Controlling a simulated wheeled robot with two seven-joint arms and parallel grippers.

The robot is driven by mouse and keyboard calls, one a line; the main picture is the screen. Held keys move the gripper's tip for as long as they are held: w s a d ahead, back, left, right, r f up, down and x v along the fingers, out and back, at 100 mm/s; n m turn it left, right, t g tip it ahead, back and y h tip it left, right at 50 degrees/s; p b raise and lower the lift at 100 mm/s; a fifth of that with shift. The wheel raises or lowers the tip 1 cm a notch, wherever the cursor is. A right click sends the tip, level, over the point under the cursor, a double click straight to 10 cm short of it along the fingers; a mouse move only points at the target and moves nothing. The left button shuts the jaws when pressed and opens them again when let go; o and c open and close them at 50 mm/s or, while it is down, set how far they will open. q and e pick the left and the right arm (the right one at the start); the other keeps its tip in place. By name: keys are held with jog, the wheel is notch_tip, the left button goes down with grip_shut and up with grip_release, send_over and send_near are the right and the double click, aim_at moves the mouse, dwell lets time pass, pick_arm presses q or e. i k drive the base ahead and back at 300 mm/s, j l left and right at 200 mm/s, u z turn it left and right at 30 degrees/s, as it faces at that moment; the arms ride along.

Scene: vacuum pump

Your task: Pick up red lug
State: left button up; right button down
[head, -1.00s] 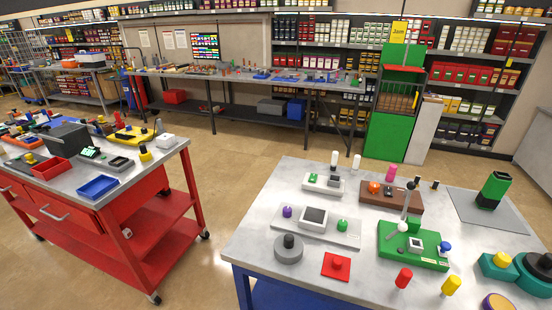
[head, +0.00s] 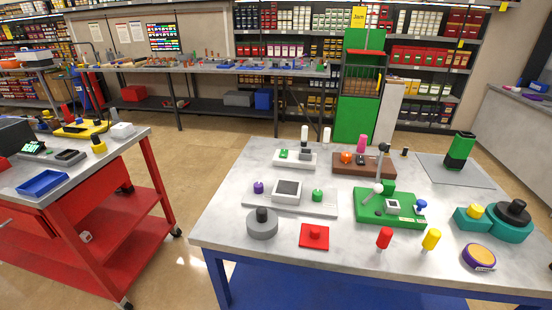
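Two red items on the near table could be the red lug. One is a small upright red peg (head: 384,238) near the front edge, left of a yellow peg (head: 431,239). The other is a red square plate with a round knob (head: 314,235), lying flat beside a grey disc with a black knob (head: 262,224). I cannot tell from the picture which one bears that name. Neither of my grippers is in the head view.
The grey-topped table (head: 222,215) also holds a green block with a lever (head: 375,206), a brown block (head: 349,168) and a teal base with knobs (head: 484,226). A red cart (head: 110,225) stands at left. Bare floor lies between them.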

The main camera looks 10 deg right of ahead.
aim_at(384, 240)
jog(key=z, duration=1.2)
